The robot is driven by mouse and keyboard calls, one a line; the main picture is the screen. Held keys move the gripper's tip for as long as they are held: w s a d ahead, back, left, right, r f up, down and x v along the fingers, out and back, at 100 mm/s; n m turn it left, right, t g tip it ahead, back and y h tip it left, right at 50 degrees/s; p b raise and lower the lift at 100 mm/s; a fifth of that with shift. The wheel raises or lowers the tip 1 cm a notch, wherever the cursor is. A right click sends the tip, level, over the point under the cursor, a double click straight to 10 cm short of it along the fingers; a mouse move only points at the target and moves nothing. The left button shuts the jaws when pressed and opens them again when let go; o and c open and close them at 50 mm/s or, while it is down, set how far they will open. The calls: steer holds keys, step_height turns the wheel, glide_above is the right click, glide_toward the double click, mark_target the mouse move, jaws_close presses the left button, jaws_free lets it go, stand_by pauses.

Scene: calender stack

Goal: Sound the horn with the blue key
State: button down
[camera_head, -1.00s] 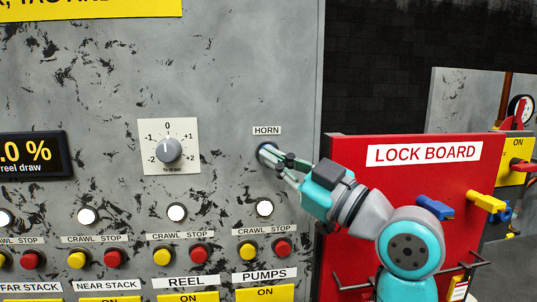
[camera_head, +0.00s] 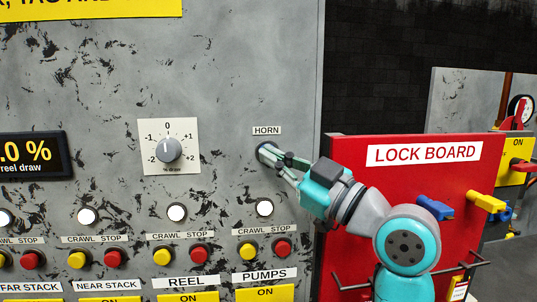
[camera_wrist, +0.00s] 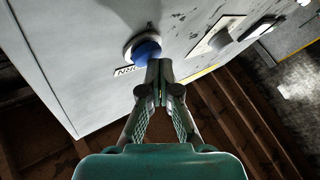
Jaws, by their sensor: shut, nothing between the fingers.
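The blue horn key (camera_wrist: 146,51) is a round button in a metal collar on the grey panel. It shows clearly in the wrist view, with the HORN label beside it. In the head view it sits under the HORN label (camera_head: 267,130) and is mostly hidden behind my fingertips. My gripper (camera_wrist: 159,66) is shut and empty, its fingertips right by the key's lower right edge in the wrist view. In the head view my gripper (camera_head: 267,153) reaches the key from the right. I cannot tell whether the tips touch it.
The draw dial (camera_head: 168,149) is left of the horn. Below are white lamps (camera_head: 264,208) and yellow and red buttons (camera_head: 283,247). The red lock board (camera_head: 350,160), with blue (camera_head: 435,207) and yellow (camera_head: 486,201) locks, stands close behind my arm.

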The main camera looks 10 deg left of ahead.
steer(key=shift+s, duration=0.1)
steer(key=shift+s+d, duration=0.25)
steer(key=shift+s, duration=0.55)
steer(key=shift+s+d, duration=0.25)
steer(key=shift+s, duration=0.55)
steer(key=shift+s+d, duration=0.2)
steer(key=shift+s, duration=0.6)
steer(key=shift+s+d, duration=0.25)
steer(key=shift+s, duration=0.55)
steer(key=shift+f, duration=0.15)
